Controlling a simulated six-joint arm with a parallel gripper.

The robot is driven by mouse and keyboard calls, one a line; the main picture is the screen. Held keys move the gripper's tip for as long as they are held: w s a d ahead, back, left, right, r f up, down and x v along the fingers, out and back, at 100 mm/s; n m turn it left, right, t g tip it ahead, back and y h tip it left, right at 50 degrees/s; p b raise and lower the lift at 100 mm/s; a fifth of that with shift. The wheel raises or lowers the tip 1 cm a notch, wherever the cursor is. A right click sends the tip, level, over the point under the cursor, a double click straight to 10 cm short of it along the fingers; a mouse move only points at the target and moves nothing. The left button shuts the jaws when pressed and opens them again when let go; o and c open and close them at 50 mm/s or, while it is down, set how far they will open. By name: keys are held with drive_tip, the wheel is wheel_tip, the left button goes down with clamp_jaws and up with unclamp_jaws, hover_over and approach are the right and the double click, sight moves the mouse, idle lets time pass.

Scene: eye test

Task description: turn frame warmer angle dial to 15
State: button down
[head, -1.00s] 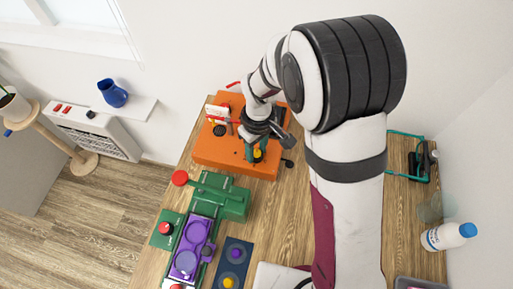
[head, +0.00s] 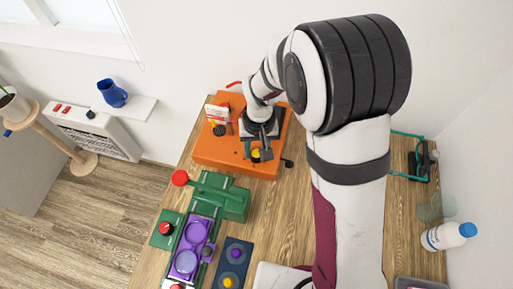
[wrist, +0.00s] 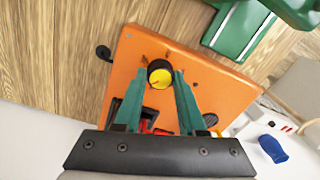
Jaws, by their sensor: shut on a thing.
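The orange machine box (head: 212,160) stands at the back left of the wooden table. Its black dial with a yellow face (wrist: 160,76) shows in the wrist view near one edge of the box. A small yellow part of it also shows in the head view (head: 256,154). My gripper (wrist: 161,72) is shut on the dial, with one green finger at each side of it. I cannot read any scale or number around the dial. My wrist and fingers partly hide the box in the head view.
A black knob (head: 219,130) and a white-and-red part (head: 217,113) are on the box's left side. A dark knob (head: 288,163) sticks out at right. A green machine (head: 222,199) with a red ball stands in front. A white bottle (head: 447,236) is far right.

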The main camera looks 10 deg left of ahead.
drive_tip(key=shift+m, duration=0.8)
drive_tip(key=shift+c, duration=2.4)
unclamp_jaws()
wheel_tip(320, 180, up, 16)
drive_tip(key=shift+d, duration=0.25)
drive_tip(key=shift+f, duration=0.1)
